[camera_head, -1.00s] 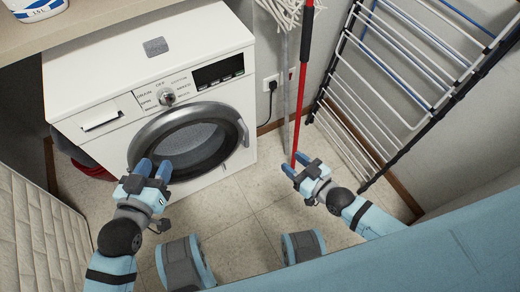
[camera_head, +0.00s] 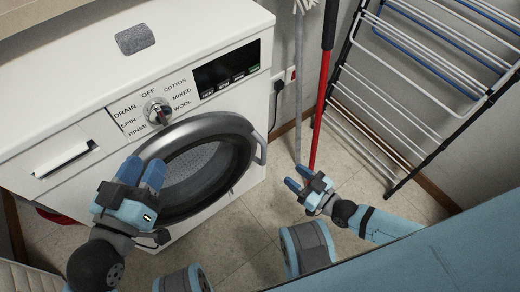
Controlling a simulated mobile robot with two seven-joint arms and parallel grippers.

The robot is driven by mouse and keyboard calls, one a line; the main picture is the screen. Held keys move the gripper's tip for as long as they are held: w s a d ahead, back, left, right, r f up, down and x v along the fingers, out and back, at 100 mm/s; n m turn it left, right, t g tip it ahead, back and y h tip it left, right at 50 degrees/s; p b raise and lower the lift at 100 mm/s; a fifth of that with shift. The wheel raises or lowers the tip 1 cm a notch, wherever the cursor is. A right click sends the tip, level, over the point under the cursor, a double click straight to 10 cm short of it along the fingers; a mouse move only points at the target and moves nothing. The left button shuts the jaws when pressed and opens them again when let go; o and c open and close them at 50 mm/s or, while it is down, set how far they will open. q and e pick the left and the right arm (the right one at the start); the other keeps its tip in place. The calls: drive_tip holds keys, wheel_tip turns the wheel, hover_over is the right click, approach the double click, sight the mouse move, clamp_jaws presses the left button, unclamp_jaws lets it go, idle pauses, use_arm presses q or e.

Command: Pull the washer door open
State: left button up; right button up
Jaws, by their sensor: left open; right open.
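The white washer (camera_head: 60,100) stands at the left and middle of the head view. Its round door (camera_head: 235,137), with a dark grey rim and dark glass, is closed on the front. The door's handle (camera_head: 261,149) sticks out at the rim's right side. My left gripper (camera_head: 142,174) is open and empty in front of the door's left part, covering some of the rim; I cannot tell whether it touches. My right gripper (camera_head: 300,179) is open and empty, to the right of the handle and apart from it.
A mop and a red pole (camera_head: 320,110) lean at the wall right of the washer, behind my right gripper. A folding drying rack (camera_head: 420,100) stands at the right. A grey sponge-like block (camera_head: 135,39) lies on the washer top. Some floor (camera_head: 250,215) is free before the washer.

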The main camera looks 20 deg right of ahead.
sight(263, 151)
use_arm(q)
drive_tip(key=shift+w+a+f+m+b, duration=0.15)
drive_tip(key=shift+f+m+b, duration=0.1)
drive_tip(key=shift+f+b, duration=0.35)
drive_tip(key=shift+w+f+m+b, duration=0.15)
drive_tip(key=shift+f+m+b, duration=0.25)
drive_tip(key=shift+b, duration=0.3)
drive_tip(key=shift+w+a+f+m+b, duration=0.1)
drive_tip(key=shift+w+f+m+b, duration=0.05)
drive_tip(key=shift+f+b, duration=0.45)
use_arm(e)
drive_tip(key=shift+x, duration=6.35)
use_arm(q)
drive_tip(key=shift+d+r, duration=0.1)
use_arm(e)
drive_tip(key=shift+r, duration=0.1)
drive_tip(key=shift+c, duration=0.3)
clamp_jaws()
